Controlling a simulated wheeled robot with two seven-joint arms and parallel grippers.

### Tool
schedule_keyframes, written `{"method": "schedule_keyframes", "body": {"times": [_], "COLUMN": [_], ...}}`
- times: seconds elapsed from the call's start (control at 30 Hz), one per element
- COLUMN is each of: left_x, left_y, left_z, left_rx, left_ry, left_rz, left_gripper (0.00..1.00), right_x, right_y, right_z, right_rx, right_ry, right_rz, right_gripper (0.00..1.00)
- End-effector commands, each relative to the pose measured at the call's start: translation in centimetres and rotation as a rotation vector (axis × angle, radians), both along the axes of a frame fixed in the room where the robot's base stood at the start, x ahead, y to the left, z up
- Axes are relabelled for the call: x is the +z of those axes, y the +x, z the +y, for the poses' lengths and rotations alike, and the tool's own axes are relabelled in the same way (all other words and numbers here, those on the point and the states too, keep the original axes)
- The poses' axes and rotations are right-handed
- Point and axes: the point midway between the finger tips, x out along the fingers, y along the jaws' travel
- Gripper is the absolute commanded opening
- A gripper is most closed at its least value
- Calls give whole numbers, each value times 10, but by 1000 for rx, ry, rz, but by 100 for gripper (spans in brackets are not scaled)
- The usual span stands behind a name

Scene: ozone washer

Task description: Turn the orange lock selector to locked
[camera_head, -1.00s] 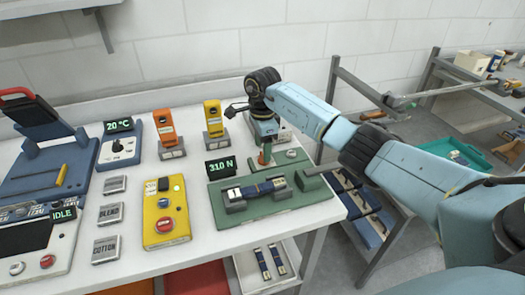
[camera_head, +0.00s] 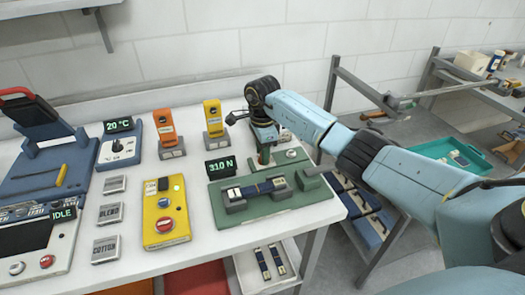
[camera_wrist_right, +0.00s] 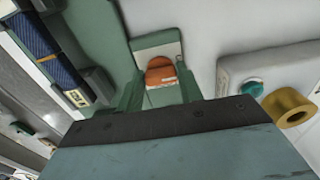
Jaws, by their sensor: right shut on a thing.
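The orange lock selector (camera_wrist_right: 160,74) shows in the right wrist view on a pale plate, between the two green fingers. My right gripper (camera_wrist_right: 161,92) is shut on it. In the head view my right gripper (camera_head: 264,154) is at the back edge of the green fixture (camera_head: 290,211), pointing down, and it mostly hides the selector. I cannot read the selector's markings. My left gripper is not in view.
A dark blue strap piece (camera_head: 257,188) lies across grey blocks on the fixture, beside a display reading 31.0 N (camera_head: 220,168). A yellow control box (camera_head: 166,222) stands to the left. Orange (camera_head: 167,130) and yellow (camera_head: 213,120) devices stand behind.

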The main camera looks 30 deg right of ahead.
Motion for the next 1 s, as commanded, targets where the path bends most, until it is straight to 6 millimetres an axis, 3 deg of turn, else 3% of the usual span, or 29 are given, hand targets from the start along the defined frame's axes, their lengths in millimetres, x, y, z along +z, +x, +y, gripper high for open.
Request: {"method": "schedule_keyframes", "body": {"times": [0.37,1.0], "left_x": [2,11], "left_y": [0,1], "left_z": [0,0], "left_rx": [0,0], "left_ry": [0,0], "left_rz": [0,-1], "left_gripper": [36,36], "right_x": [1,2], "right_y": [0,3], "right_z": [-1,-2], "right_rx": [-136,-723], "right_ry": [0,0], "right_rz": [1,-1], "right_gripper": [14,14]}}
